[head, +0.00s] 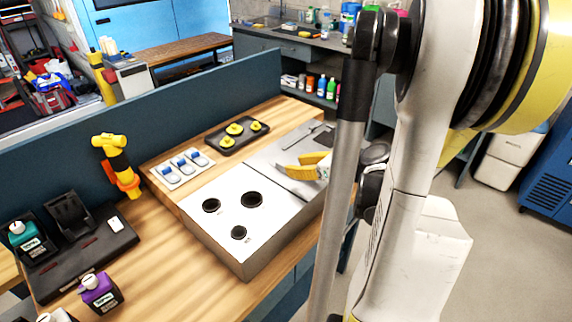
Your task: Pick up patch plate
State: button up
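My gripper (289,165) has yellow fingers and reaches in from the right, over the right part of the grey metal duct box (226,226). Its two fingertips look apart, and I see nothing between them. No part is clearly recognisable as the patch plate. A flat grey plate-like surface (282,153) lies on the far right part of the box, beside and partly behind the fingers, with a dark slot or thin tool on it. I cannot tell whether this is the patch plate. My arm hides the box's right side.
Three dark round openings show on the box top. Behind it are a black tray (221,148) with yellow knobbed pieces and a white plate with blue-and-white pieces (186,164). Bottles and a black stand (82,250) occupy the near left. A blue partition (190,103) runs behind.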

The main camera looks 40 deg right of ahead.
aim_at(284, 166)
jog(key=b+x, duration=0.2)
jog(key=x, duration=0.3)
jog(key=shift+f, duration=0.25)
jog(key=shift+w+f, duration=0.1)
jog(key=shift+w, duration=0.35)
jog(key=shift+c, duration=0.2)
grip_shut()
